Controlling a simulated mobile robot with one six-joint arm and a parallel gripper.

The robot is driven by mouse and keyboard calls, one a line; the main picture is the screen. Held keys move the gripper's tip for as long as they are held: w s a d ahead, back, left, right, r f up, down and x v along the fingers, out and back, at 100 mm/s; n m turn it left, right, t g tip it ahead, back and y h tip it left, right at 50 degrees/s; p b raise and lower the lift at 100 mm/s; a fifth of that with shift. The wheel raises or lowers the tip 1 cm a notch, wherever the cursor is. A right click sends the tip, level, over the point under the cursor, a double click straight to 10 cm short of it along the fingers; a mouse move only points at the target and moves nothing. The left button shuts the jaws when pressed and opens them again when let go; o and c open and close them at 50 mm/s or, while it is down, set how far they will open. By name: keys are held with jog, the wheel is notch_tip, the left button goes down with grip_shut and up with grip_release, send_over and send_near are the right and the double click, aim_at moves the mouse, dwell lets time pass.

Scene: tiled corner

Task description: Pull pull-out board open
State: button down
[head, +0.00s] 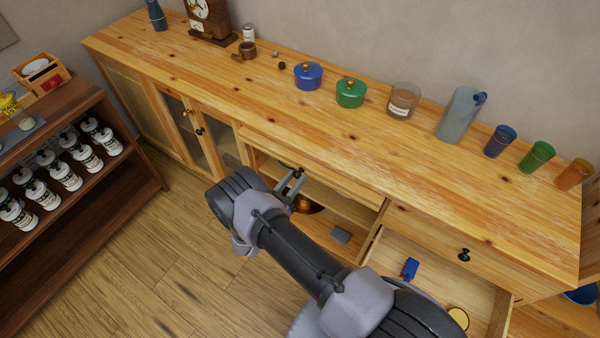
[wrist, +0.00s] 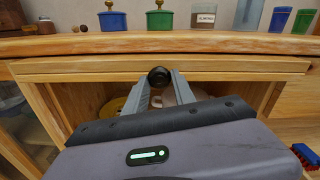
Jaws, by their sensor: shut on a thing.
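The pull-out board (wrist: 200,68) is a thin wooden front just under the sideboard's top, with a dark round knob (wrist: 159,76) at its middle. In the head view the board (head: 330,171) runs above an open shelf space. My gripper (wrist: 160,88) is shut on the knob, its two grey fingers on either side of it. In the head view my gripper (head: 291,184) is at the board's front, partly hidden by my arm. The board's front looks nearly flush with the cabinet, perhaps slightly forward.
An open drawer (head: 425,268) at the right holds a blue object (head: 409,268). Blue (head: 308,75) and green (head: 351,92) pots, a jar (head: 403,100) and a pitcher (head: 460,114) stand on top. A bottle shelf (head: 75,170) is at the left. Floor (head: 200,260) is clear between.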

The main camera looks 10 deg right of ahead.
jog(key=b+v, duration=0.3)
jog(key=v, duration=1.6)
jog(key=shift+b, duration=0.35)
jog(key=shift+r, duration=0.1)
jog(key=c, duration=1)
grip_release()
jog(key=shift+c, duration=0.2)
jog(key=v, duration=1.7)
jog(key=shift+s+a, duration=0.15)
